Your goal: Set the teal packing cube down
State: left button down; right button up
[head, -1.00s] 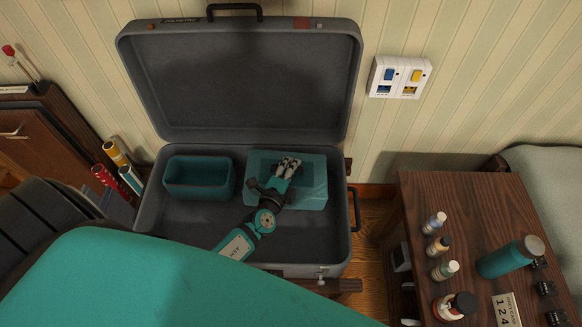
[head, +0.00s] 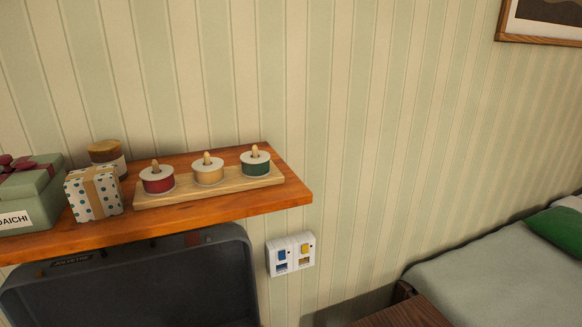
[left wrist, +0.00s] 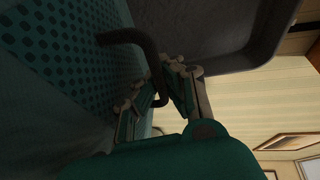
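The teal packing cube (left wrist: 50,75) fills the left side of the left wrist view, with a dotted mesh face and a dark strap handle (left wrist: 130,38). My left gripper (left wrist: 160,88) is at this handle. Its two fingers lie close on either side of the strap and look shut on it. The cube's underside is hidden. In the head view the open grey suitcase (head: 140,285) shows only its raised lid, below the shelf; the cube and both grippers are out of that view. A dark grey suitcase wall (left wrist: 265,40) shows in the left wrist view.
A wooden shelf (head: 225,208) juts out above the lid, bearing a ribbon rack (head: 210,188), a dotted gift box (head: 93,192), a green gift box (head: 28,195) and a jar (head: 107,155). A switch plate (head: 291,254), a dark wooden top (head: 405,314) and a bed (head: 495,275) are right.

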pick_arm(q)
jog(key=s+d+r, duration=0.2)
jog(key=s+r, duration=0.5)
jog(key=r, duration=0.2)
jog(key=s+d+r+m+h, duration=0.1)
jog(key=s+d+r, duration=0.2)
jog(key=s+r, duration=0.5)
jog(key=shift+d+r+h, duration=0.25)
jog(key=shift+r+h, duration=0.05)
jog(key=shift+r, duration=0.55)
